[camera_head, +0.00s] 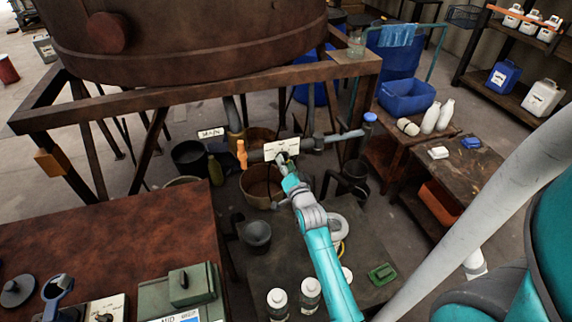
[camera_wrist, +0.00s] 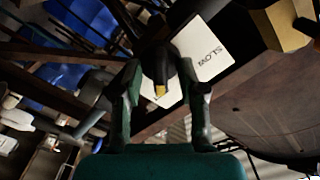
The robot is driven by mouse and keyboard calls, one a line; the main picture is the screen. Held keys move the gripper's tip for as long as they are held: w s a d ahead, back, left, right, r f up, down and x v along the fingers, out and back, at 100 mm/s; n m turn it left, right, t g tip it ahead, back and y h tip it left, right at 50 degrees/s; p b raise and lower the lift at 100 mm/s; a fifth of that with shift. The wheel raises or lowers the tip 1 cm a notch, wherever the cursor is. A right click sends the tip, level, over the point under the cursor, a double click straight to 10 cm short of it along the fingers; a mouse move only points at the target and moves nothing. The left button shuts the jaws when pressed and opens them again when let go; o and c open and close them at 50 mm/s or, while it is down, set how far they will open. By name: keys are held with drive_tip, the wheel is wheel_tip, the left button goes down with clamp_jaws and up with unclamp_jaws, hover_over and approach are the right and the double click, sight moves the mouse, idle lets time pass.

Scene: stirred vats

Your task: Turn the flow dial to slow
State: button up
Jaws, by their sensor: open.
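The flow dial has a white plate (camera_head: 282,148) on the pipework under the large vat. In the wrist view the plate (camera_wrist: 205,50) carries the word SLOW, to the right of the knob. The dark dial knob (camera_wrist: 158,64) has a yellow mark at its lower end. My gripper (camera_head: 287,165) reaches up to the plate and covers much of the knob in the head view. In the wrist view my gripper (camera_wrist: 161,72) is open, with one finger on each side of the knob. I cannot tell whether the fingers touch it.
A rusty vat (camera_head: 190,40) on a brown frame (camera_head: 200,97) stands above and behind the dial. A pipe labelled MAIN (camera_head: 211,133) is left of it. A brown bucket (camera_head: 262,187) is below. White bottles (camera_head: 278,301) stand on the low dark table near my arm.

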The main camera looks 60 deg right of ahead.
clamp_jaws()
drive_tip(key=shift+n, duration=8.9)
unclamp_jaws()
